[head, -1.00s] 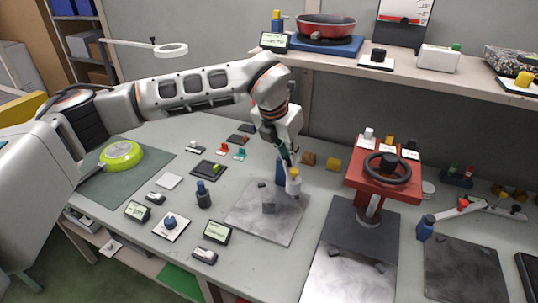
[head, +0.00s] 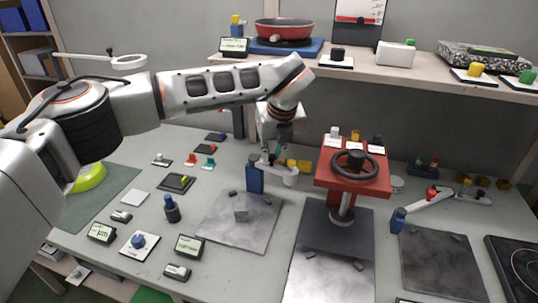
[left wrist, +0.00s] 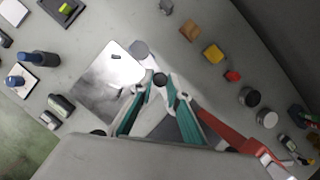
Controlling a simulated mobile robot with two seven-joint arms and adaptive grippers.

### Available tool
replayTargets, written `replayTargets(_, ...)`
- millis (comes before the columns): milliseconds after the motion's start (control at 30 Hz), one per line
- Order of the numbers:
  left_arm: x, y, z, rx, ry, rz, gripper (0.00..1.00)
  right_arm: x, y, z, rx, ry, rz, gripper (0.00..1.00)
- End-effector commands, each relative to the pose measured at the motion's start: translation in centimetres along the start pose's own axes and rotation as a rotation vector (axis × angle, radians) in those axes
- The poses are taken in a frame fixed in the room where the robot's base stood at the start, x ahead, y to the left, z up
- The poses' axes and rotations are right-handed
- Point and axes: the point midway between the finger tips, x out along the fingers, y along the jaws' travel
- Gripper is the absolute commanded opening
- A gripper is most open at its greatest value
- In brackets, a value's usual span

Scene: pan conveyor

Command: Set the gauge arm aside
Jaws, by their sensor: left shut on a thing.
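The gauge arm (head: 290,179) is a pale arm on an upright blue post (head: 254,176) at the back edge of a grey steel plate (head: 222,232). It reaches right from the post, clear of the plate, towards the red press (head: 352,181). My left gripper (head: 272,160) comes down from above and is shut on the gauge arm. In the left wrist view the teal fingers (left wrist: 159,88) close around a dark knob (left wrist: 160,79). The grip is partly hidden in the head view. My right gripper is not shown.
The red press with its black handwheel (head: 355,163) stands close to the right of the gauge arm. A yellow block (head: 304,166) lies behind. A shelf (head: 310,64) with a red pan (head: 285,30) overhangs the back. Small displays and a dark bottle (head: 171,209) stand front left.

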Motion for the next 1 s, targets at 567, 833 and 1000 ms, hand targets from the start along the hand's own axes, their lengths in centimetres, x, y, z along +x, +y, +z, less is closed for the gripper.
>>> replayTargets(567, -0.05, -0.39, 0.47, -0.066, -0.004, 0.024, 0.00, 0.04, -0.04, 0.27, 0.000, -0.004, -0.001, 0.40)
replayTargets(833, -0.02, -0.37, 0.45, -0.065, -0.003, 0.024, 0.33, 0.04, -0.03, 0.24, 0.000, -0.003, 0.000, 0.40)
replayTargets(1000, 0.04, -0.35, 0.37, -0.064, -0.002, 0.025, 0.33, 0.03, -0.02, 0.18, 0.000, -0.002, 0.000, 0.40)
